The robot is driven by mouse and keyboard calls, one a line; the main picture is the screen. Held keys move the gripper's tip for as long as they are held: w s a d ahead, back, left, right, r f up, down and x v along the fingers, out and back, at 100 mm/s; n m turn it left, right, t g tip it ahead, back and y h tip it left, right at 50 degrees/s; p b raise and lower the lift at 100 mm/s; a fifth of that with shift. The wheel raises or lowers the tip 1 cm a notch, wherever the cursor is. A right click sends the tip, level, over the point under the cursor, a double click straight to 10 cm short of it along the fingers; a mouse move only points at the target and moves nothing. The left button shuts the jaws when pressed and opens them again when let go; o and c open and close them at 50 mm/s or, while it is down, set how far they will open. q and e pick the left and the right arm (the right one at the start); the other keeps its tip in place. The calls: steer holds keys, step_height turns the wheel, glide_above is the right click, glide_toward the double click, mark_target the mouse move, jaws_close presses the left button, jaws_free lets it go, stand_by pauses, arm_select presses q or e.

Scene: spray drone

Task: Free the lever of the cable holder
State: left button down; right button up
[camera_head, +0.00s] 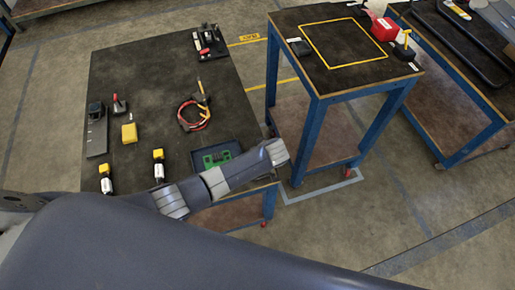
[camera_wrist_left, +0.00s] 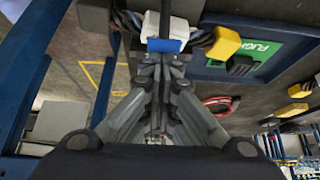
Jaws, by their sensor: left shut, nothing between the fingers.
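My left gripper (camera_wrist_left: 163,56) is shut and empty in the left wrist view. Its fingertips are right at a white block with a blue face (camera_wrist_left: 165,32), which looks like part of the cable holder; I cannot tell whether they touch it. A dark upright bar rises at the block, possibly the lever, but I cannot tell. A dark twisted cable (camera_wrist_left: 203,39) runs from the block to a yellow connector (camera_wrist_left: 226,42). In the head view my left arm covers this spot, and the fingers are not clearly visible. My right gripper is not in view.
A blue tray with a green board (camera_head: 216,157) lies close to my left arm on the black table (camera_head: 140,65). A red cable coil (camera_head: 193,114), a yellow block (camera_head: 129,133) and yellow-white connectors (camera_head: 158,167) lie beyond. A second table (camera_head: 330,75) stands to the right.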

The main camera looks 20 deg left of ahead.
arm_select(q)
steer(key=shift+s, duration=0.25)
steer(key=shift+s+d+r+t+y, duration=0.2)
steer(key=shift+s+d+t+y, duration=0.15)
steer(key=shift+t, duration=0.15)
steer(key=shift+s+d+r, duration=0.1)
steer(key=shift+s, duration=0.05)
steer(key=shift+s+d+r, duration=0.15)
steer(key=shift+s+d, duration=0.05)
steer(key=shift+s, duration=0.15)
steer(key=shift+s+d, duration=0.3)
steer(key=shift+s, duration=0.15)
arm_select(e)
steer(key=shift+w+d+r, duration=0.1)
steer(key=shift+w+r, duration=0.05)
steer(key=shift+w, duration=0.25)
arm_select(q)
steer(key=shift+s+d, duration=0.1)
steer(key=shift+s, duration=0.05)
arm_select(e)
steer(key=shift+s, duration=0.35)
